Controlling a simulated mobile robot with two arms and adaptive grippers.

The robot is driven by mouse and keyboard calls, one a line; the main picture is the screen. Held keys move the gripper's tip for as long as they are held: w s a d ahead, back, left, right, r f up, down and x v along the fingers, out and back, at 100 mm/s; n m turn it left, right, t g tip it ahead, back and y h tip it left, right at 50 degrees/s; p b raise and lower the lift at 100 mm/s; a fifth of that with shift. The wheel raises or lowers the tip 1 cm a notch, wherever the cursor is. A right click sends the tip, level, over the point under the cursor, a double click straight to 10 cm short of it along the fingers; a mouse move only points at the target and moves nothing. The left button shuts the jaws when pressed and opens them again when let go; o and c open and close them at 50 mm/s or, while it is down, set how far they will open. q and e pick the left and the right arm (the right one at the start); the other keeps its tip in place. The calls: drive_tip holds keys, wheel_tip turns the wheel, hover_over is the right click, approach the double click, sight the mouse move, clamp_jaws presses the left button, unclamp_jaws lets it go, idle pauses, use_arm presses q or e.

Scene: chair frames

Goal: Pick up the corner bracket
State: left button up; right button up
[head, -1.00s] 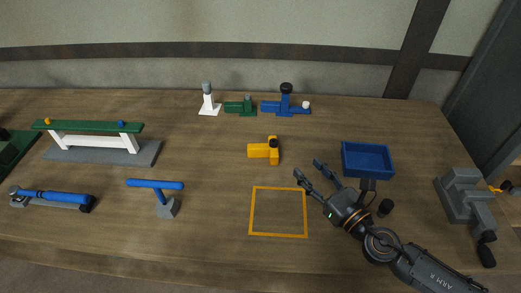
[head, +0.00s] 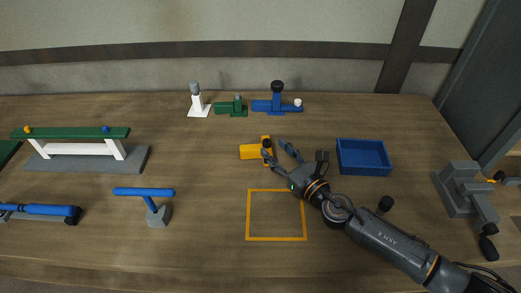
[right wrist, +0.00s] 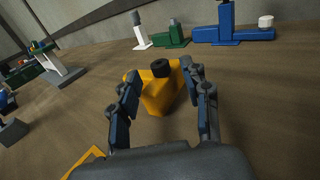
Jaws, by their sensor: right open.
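The yellow corner bracket (head: 249,152) lies on the table near the middle in the head view. In the right wrist view the bracket (right wrist: 160,97) has a black knob on top and sits between the fingers. My right gripper (head: 273,148) is open at the bracket's right end, with one finger on each side in the right wrist view (right wrist: 165,76). The left finger partly covers the bracket there; I cannot tell whether either finger touches it. My left gripper is not in view.
White (head: 198,103), green (head: 230,107) and blue (head: 268,105) pieces stand behind the bracket. A blue tray (head: 363,157) is to the right, a grey vise (head: 463,187) farther right. An orange outlined square (head: 277,239) in front is empty. A blue-handled tool (head: 145,192) stands left.

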sight(267, 141)
drive_tip(key=x, duration=0.4)
drive_tip(key=shift+w+a, duration=0.2)
drive_tip(key=shift+w, duration=0.1)
drive_tip(key=shift+c, duration=0.4)
clamp_jaws()
drive_tip(key=shift+r, duration=0.15)
